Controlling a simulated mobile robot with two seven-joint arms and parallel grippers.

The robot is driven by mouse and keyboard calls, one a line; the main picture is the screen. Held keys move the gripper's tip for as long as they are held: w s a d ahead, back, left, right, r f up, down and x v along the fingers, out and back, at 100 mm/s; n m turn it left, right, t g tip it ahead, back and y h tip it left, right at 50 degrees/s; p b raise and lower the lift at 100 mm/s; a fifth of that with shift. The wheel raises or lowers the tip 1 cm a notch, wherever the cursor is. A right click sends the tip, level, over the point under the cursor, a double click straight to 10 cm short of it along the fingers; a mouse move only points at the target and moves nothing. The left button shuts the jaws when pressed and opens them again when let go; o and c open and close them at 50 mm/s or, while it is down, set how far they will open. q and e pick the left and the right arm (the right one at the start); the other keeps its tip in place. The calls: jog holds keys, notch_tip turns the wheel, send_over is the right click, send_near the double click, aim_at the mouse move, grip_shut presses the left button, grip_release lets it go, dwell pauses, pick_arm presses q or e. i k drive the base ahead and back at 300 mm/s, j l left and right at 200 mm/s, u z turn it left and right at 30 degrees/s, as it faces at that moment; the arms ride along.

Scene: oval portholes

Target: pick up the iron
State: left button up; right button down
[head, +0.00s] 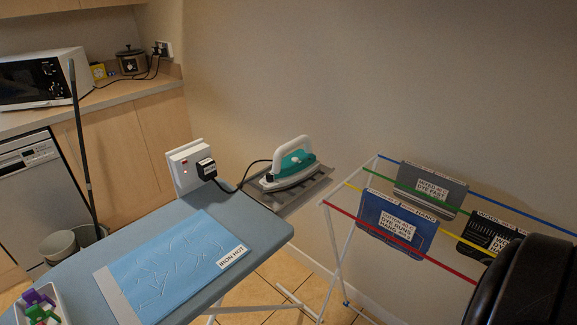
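The iron (291,170) has a white handle and a teal and white body. It sits on a grey metal rest (310,191) at the far right end of the blue ironing board (186,212). Its handle is uppermost and clear. A dark cord (249,167) runs from the iron to a black plug (206,168) in a white wall socket with a red light. Neither of my grippers is in view, and nothing is seen touching the iron.
A light blue cloth labelled "IRON HOT" (172,262) lies on the board. A tray of pegs (42,305) is at lower left. A drying rack with coloured rails and labelled cloths (398,222) stands right. A large black rounded shape (530,282) fills the lower right corner.

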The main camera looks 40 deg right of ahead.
aim_at(287, 173)
jog(key=l+z, duration=0.1)
jog(key=z, duration=0.7)
jog(key=l+z, duration=0.1)
jog(key=z, duration=0.3)
jog(key=i, duration=0.05)
